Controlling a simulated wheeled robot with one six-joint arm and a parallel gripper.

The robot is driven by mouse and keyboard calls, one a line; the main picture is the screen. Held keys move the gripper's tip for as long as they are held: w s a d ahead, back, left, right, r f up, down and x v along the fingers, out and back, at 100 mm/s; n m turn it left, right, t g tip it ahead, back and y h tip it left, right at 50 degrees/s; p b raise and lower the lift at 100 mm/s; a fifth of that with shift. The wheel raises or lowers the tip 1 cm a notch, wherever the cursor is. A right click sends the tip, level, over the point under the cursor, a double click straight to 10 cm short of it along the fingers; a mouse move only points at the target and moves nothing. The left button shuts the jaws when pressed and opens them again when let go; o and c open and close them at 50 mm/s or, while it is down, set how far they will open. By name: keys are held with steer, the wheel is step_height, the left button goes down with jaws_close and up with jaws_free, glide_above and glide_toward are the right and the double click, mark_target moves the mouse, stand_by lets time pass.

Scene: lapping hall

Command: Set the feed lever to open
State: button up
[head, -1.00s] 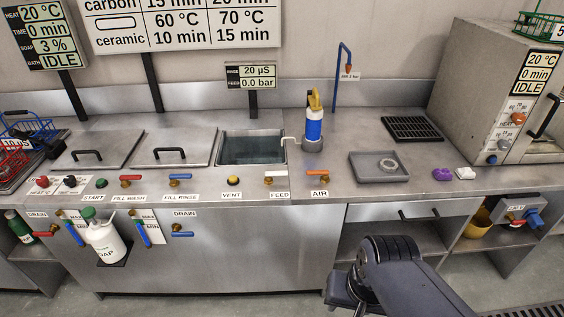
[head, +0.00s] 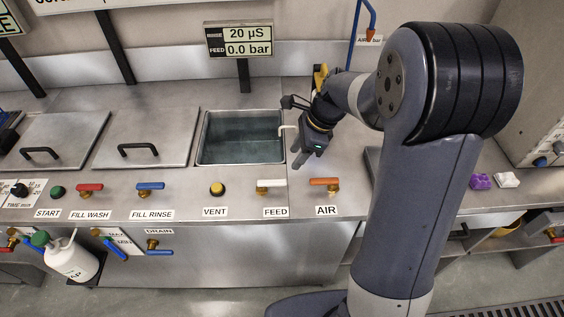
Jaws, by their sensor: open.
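The feed lever (head: 269,184) is a white handle on a brass valve, on the bench front above the FEED label (head: 275,212). The handle lies sideways, pointing right. My gripper (head: 299,162) is above the bench, behind and a little to the right of the lever, apart from it. It points down toward the bench and holds nothing that I can see. The display (head: 240,40) reads 20 µS and feed 0.0 bar.
The orange air lever (head: 324,182) is close on the right, the yellow vent button (head: 217,188) on the left. A water-filled basin (head: 240,138) lies behind, with a thin pale spout (head: 284,128) at its right edge. Lidded tanks (head: 146,140) stand further left.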

mark_target(279, 181)
steer(key=x, duration=1)
steer(key=shift+s+f, duration=0.15)
steer(key=shift+f, duration=0.05)
steer(key=shift+c, duration=0.5)
jaws_close()
